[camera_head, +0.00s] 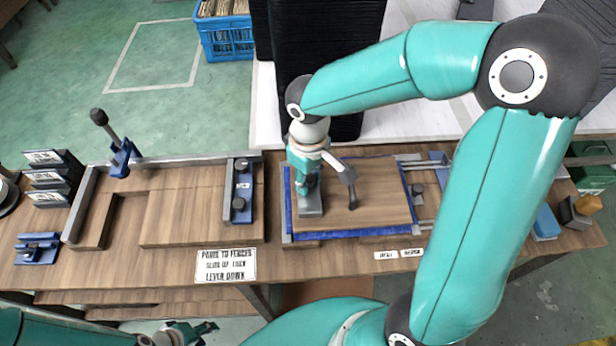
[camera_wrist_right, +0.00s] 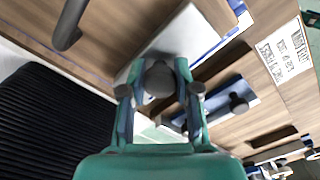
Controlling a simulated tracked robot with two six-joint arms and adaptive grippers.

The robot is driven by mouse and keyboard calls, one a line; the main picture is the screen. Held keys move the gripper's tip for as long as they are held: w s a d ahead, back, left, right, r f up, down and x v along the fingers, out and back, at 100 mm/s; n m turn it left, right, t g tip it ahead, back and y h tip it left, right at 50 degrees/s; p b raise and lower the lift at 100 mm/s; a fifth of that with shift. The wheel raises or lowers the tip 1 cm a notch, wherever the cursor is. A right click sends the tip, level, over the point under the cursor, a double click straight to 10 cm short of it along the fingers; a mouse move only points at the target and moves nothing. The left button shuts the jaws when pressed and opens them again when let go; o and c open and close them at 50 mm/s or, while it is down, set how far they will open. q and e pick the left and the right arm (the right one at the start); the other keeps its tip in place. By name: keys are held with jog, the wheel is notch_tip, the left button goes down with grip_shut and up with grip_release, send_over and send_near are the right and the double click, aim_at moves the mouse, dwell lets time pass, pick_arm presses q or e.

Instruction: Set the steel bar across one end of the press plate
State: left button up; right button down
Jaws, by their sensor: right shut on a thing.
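The press plate (camera_head: 372,205) is a brown wooden board inside a blue-edged frame, right of the table's middle. The steel bar (camera_head: 311,205) is a short grey bar at the plate's left end, partly hidden by my right gripper. My right gripper (camera_head: 308,182) is above that end, shut on the bar's round grey knob. In the right wrist view the knob sits between the fingers (camera_wrist_right: 158,82), with the pale bar (camera_wrist_right: 192,38) beyond. I cannot tell whether the bar rests on the plate. My left gripper (camera_head: 205,328) is at the bottom edge, away from the plate; its opening is unclear.
A dark-handled lever (camera_head: 348,178) stands over the plate beside my right gripper. A blue clamp strip with dark knobs (camera_head: 240,190) stands to the left. A wooden fixture with a metal fence (camera_head: 80,205) is further left. A printed sign (camera_head: 226,265) lies at the front.

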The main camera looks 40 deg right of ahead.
aim_at(309, 179)
jog(key=c, duration=0.8)
grip_release()
jog(key=shift+c, duration=0.2)
jog(key=shift+r, duration=0.15)
notch_tip(309, 179, up, 12)
jog(key=shift+p, duration=0.4)
